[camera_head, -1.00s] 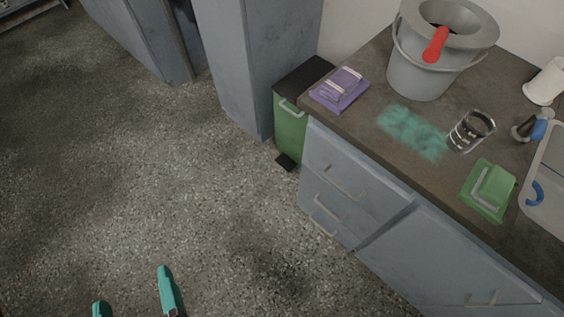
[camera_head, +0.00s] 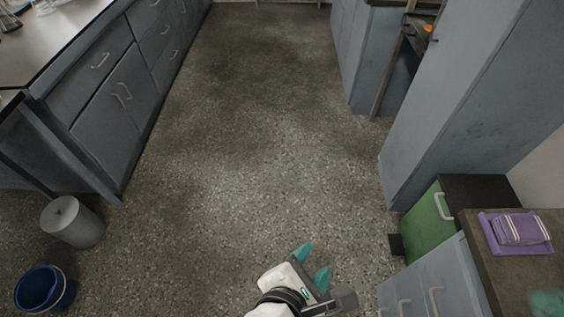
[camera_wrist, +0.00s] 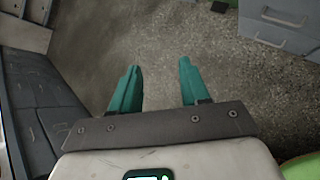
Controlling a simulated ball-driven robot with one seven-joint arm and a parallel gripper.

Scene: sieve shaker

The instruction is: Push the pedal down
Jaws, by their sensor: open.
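The black pedal (camera_head: 396,245) sticks out near the floor at the front of a green bin (camera_head: 428,228) with a black lid. The bin stands at the right of the head view, between a grey cabinet and the counter. A small dark piece at the top of the wrist view (camera_wrist: 219,7) looks like the pedal, partly cut off by the frame edge. My gripper (camera_head: 313,265) is open and empty over bare floor, left of the pedal and apart from it. Its teal fingers also show in the wrist view (camera_wrist: 160,65).
A counter (camera_head: 508,275) with drawers and a folded purple cloth (camera_head: 515,232) stands at the lower right. A tall grey cabinet (camera_head: 470,110) is behind the bin. A grey cylinder (camera_head: 72,222) and a blue bucket (camera_head: 45,288) stand at left. The middle floor is clear.

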